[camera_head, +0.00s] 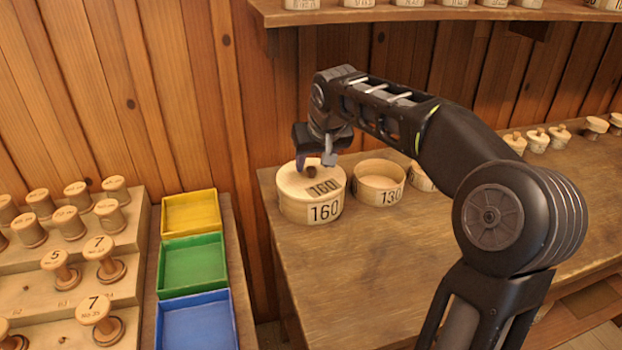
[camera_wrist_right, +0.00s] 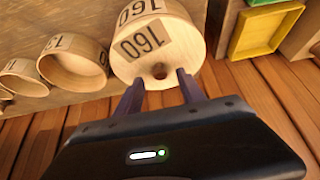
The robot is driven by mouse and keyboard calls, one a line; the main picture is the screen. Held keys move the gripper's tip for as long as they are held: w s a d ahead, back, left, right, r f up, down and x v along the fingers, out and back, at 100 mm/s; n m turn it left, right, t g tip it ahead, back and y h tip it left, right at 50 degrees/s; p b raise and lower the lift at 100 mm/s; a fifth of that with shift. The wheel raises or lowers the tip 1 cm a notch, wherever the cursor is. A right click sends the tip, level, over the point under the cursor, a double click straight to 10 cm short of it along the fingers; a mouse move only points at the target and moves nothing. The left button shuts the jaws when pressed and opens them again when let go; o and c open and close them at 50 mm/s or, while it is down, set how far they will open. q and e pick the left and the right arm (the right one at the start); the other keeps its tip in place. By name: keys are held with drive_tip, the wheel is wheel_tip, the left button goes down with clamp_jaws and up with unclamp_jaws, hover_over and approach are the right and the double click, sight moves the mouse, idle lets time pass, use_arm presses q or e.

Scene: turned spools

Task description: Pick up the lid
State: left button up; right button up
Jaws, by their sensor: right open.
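The round wooden lid (camera_head: 298,181) marked 160 sits on a round wooden box (camera_head: 312,209), also marked 160, at the left end of the workbench. A small dark brown knob (camera_head: 311,172) stands on the lid. My right gripper (camera_head: 314,163) is over the lid, pointing down at the knob. In the right wrist view the lid (camera_wrist_right: 142,65) faces the camera. The open fingers of the right gripper (camera_wrist_right: 158,82) are on either side of the knob (camera_wrist_right: 159,71); I cannot tell whether they touch it. My left gripper is not in view.
An open round box (camera_head: 379,201) marked 130 stands right of the 160 box, with another beyond it. Yellow (camera_head: 191,232), green (camera_head: 192,287) and blue (camera_head: 197,294) trays lie left of the workbench (camera_head: 350,260). Spools stand on a stepped rack at far left. A shelf (camera_head: 400,14) hangs above.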

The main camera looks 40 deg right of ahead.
sight(311, 175)
drive_tip(key=x, duration=0.2)
drive_tip(key=shift+w+f, duration=0.25)
drive_tip(key=shift+f, duration=0.1)
clamp_jaws()
idle(0.5)
